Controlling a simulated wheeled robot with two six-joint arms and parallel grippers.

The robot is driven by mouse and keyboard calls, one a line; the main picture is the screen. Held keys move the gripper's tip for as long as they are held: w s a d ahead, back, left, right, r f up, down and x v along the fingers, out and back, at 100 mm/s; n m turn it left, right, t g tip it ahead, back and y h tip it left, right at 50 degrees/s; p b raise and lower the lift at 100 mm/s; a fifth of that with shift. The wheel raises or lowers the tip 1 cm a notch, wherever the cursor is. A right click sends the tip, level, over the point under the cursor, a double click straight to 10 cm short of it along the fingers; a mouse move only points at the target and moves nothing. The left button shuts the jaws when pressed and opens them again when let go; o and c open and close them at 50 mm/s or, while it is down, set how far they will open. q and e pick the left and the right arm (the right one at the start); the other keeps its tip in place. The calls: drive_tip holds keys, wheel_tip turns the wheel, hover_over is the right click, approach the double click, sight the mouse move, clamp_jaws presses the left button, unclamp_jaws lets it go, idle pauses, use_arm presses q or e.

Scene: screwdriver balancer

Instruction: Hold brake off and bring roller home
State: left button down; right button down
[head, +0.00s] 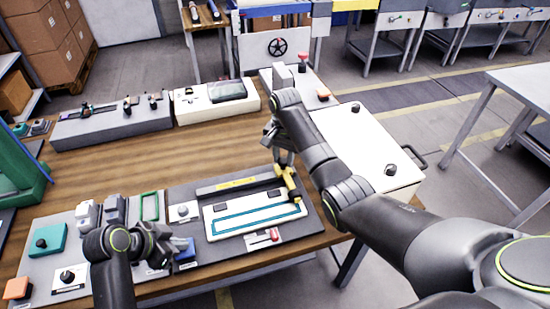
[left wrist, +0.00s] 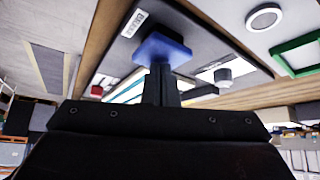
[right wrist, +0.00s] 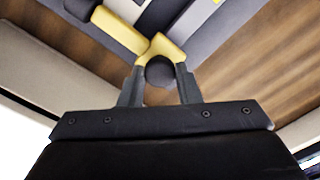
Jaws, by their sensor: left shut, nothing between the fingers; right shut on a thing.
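The blue brake pad (head: 185,249) sits on the dark fixture board, and a BRAKE label (left wrist: 134,23) lies beside it in the left wrist view. My left gripper (head: 170,243) is shut and empty; its tips meet the blue pad (left wrist: 160,48) in the left wrist view. The yellow roller piece (head: 289,185) is at the right end of the rail with the yellow label. My right gripper (head: 283,160) is shut on its dark round knob (right wrist: 159,71), between the two yellow arms (right wrist: 150,47). How far the pad is pressed cannot be told.
A white panel with teal outlines (head: 235,229) lies in front of the rail. A red-handled lever (head: 273,235) is at the front. A white box (head: 375,135) stands right of the board. Several small controls fill the left. Bare wood (head: 110,170) lies behind.

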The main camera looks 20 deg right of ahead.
use_arm(q)
drive_tip(key=shift+a+f, duration=0.1)
use_arm(e)
drive_tip(key=shift+d, duration=0.2)
drive_tip(key=c, duration=1.5)
unclamp_jaws()
drive_tip(key=o, duration=0.4)
drive_tip(key=shift+d, duration=0.15)
drive_tip(key=shift+o, duration=0.2)
drive_tip(key=shift+r, duration=0.25)
wheel_tip(320, 180, up, 7)
drive_tip(key=shift+r, duration=0.1)
